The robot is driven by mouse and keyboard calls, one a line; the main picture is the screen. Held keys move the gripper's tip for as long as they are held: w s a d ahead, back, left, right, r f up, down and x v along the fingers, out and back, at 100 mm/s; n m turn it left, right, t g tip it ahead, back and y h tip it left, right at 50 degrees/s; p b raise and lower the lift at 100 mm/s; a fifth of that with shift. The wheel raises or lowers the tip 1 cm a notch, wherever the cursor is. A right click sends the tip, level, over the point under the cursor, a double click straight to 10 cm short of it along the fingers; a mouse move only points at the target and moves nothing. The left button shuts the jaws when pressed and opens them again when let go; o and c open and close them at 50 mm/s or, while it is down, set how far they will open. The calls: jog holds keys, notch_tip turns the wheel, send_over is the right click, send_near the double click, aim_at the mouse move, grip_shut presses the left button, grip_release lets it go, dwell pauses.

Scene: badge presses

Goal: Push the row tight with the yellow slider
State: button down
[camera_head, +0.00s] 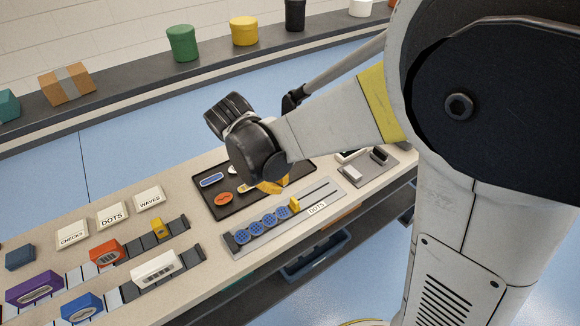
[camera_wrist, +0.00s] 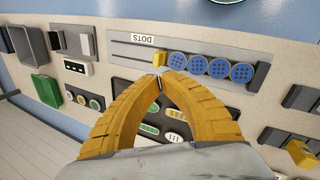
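The yellow slider (camera_head: 294,204) stands on the grey rail marked DOTS (camera_head: 235,252), at the right end of a row of several round blue dotted badges (camera_head: 257,228). In the wrist view the slider (camera_wrist: 157,57) is beside the first blue badge (camera_wrist: 178,62); I cannot tell whether they touch. The badges sit close together along the rail. My gripper (camera_wrist: 162,76) has its yellow fingers brought together at the tips, with nothing seen between them. The tips are close to the slider in the wrist view; contact is unclear. In the head view the yellow fingers (camera_head: 271,187) hang over the black tray, behind the rail.
The black tray (camera_head: 223,214) with oval badges lies behind the rail. A grey holder with blocks (camera_head: 379,155) is to the right. Cards for CHECKS (camera_head: 72,235), DOTS (camera_head: 112,215) and WAVES (camera_head: 149,198), and colored presses including an orange one (camera_head: 105,252), are to the left.

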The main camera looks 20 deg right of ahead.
aim_at(294, 205)
jog(key=w+d+m, duration=0.1)
jog(key=d+m, duration=0.7)
jog(key=m, duration=1.3)
jog(key=b+x, duration=0.3)
jog(key=x, duration=0.7)
jog(key=shift+f, duration=0.15)
jog(key=a, duration=0.2)
jog(key=s+a+b, duration=0.1)
jog(key=shift+a+r, duration=0.25)
jog(key=shift+s+a, duration=0.1)
jog(key=shift+a, duration=0.15)
jog(key=shift+s+a, duration=0.15)
jog(key=shift+a, duration=0.4)
jog(key=shift+d, duration=0.1)
